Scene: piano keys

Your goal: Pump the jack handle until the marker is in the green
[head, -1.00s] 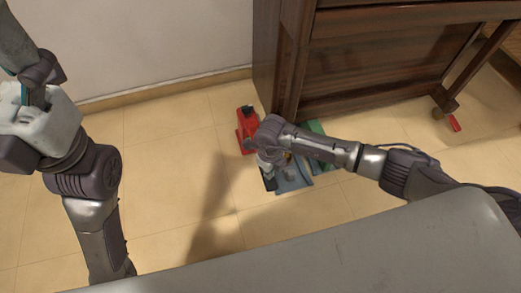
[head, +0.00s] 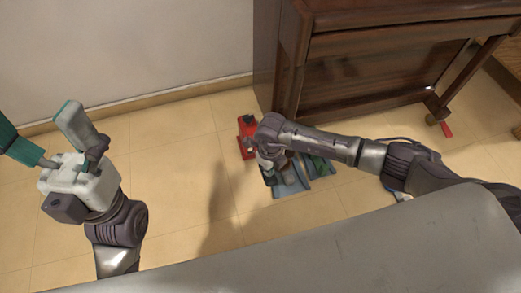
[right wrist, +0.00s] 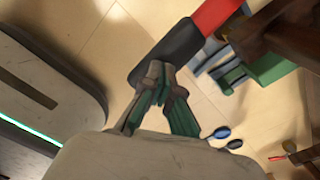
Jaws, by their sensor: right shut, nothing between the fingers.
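The red jack (head: 246,140) stands on the tiled floor beside the piano's left leg in the head view. In the right wrist view, its handle shows as a red bar (right wrist: 214,16) with a black grip (right wrist: 168,50). My right gripper (right wrist: 162,70) is shut and empty, with its fingertips at the black grip's near side; I cannot tell whether they touch it. In the head view my right arm hides much of the handle. My left gripper (head: 54,133) is open and empty at the far left, away from the jack. I cannot make out the marker or a green zone.
A dark wooden piano (head: 375,65) stands behind the jack. Blue (head: 290,184) and green (head: 319,166) items lie on the floor right of the jack. A small red item (head: 447,130) lies by the piano's right caster. The floor left of the jack is clear.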

